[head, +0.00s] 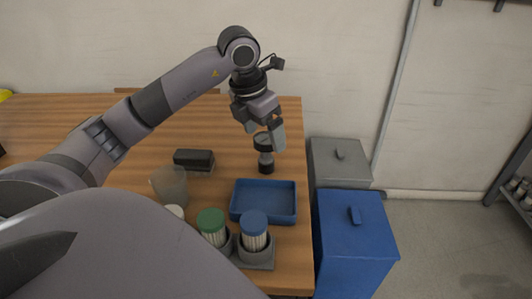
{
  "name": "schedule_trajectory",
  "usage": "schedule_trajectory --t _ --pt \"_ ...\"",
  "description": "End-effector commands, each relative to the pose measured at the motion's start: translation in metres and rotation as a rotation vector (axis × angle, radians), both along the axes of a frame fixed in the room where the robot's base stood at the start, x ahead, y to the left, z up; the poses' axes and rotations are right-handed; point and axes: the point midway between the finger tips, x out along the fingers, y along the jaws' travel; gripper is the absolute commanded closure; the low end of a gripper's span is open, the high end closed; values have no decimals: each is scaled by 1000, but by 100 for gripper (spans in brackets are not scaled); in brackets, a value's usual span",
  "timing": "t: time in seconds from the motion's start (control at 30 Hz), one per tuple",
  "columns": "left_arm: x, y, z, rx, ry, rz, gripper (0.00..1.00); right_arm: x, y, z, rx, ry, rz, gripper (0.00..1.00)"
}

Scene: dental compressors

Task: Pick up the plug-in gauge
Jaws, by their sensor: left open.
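A small dark upright piece (266,164), which looks like the plug-in gauge, stands on the wooden table (235,115) near its right edge. It has a round dark base and a wider head. My left gripper (269,142) reaches down from above, open, with its fingers at the head of this piece. One light grey finger shows to the right of the head; the other is hard to make out. I cannot tell whether the fingers touch it. My right gripper is not in view.
A blue tray (263,218) lies in front of the piece. A black block (194,159) and a translucent cup (169,186) stand to the left. Green-lidded (211,222) and blue-lidded (254,225) containers stand in front. Grey (340,165) and blue (352,235) bins stand right of the table.

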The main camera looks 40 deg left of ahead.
Motion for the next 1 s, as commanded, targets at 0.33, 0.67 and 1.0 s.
schedule_trajectory --t 0.33,0.67,1.0 --pt "10 2 -45 -1 5 1 10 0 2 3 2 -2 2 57" --pt "16 1 -63 0 1 -1 10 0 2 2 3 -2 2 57" --pt "16 1 -62 0 -1 -1 72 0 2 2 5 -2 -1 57"
